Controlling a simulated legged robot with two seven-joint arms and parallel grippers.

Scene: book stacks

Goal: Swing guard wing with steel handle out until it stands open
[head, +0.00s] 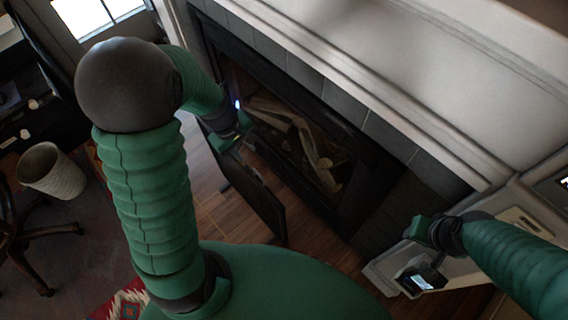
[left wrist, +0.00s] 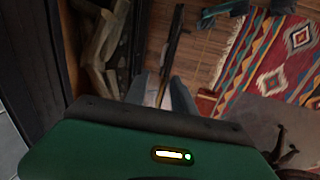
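The guard wing (head: 254,192) is a dark upright panel standing out from the fireplace front, over the wood floor. In the left wrist view the wing (left wrist: 174,38) shows nearly edge-on, as a thin dark strip. My left gripper (head: 226,143) is at the wing's upper edge. In the left wrist view its grey fingers (left wrist: 167,95) stand either side of a thin upright piece in line with the wing, perhaps the steel handle. Whether they press on it cannot be told. My right gripper (head: 424,252) is off to the right, away from the wing; its fingers are unclear.
The fireplace opening holds logs (head: 300,135) behind the wing. A wastebasket (head: 50,172) and a desk chair (head: 25,225) stand at the left. Bare wood floor (head: 205,180) lies left of the wing. A patterned rug (left wrist: 275,65) lies beyond it.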

